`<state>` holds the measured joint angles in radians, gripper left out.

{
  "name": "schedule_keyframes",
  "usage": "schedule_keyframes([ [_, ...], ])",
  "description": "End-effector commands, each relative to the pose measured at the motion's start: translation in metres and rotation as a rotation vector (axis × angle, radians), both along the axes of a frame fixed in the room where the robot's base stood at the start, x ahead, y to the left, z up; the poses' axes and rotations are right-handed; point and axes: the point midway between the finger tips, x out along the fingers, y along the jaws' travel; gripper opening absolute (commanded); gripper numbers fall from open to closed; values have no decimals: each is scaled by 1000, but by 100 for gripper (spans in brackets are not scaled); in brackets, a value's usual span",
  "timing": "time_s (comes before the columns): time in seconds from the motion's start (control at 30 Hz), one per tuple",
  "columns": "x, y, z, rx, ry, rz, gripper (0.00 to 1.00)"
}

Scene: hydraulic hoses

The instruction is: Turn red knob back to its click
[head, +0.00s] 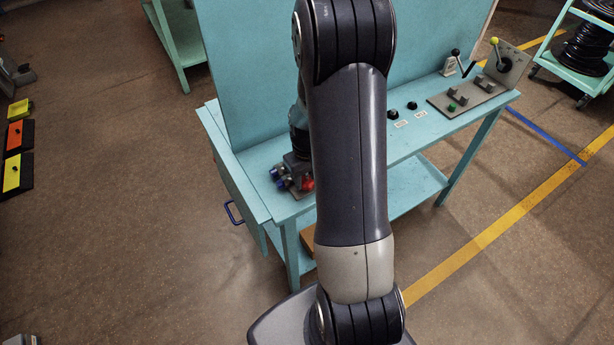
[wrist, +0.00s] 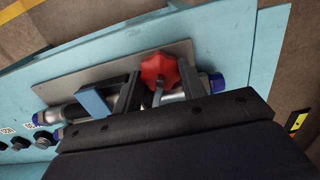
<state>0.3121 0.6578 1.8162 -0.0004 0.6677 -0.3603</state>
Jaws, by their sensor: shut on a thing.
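The red knob (wrist: 158,70) is a lobed star-shaped handwheel on a metal fitting. In the wrist view it sits between the two dark fingers of my gripper (wrist: 158,86), which is shut on it. The knob's far side shows past the fingers, and its lower part is partly hidden by the gripper. In the head view a red part (head: 307,183) shows low on the bench's left end, beside my arm. My arm covers most of the gripper there. I cannot read the knob's turn angle or any click mark.
The knob's fitting stands on a grey plate (wrist: 75,66) with blue-capped ports (wrist: 216,83). Black bench knobs (head: 393,114) with labels are to its right. A lever panel (head: 470,95) stands at the bench's right end. A tall back panel (head: 255,70) rises behind.

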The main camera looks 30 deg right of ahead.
Motion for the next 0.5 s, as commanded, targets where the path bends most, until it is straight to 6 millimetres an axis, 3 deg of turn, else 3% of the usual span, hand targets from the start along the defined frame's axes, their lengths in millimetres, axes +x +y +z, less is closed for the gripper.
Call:
schedule_keyframes([
  [0.2,0,0,0,0,0,0,0],
  [0.5,1,0,-2,-1,-3,-132,0],
])
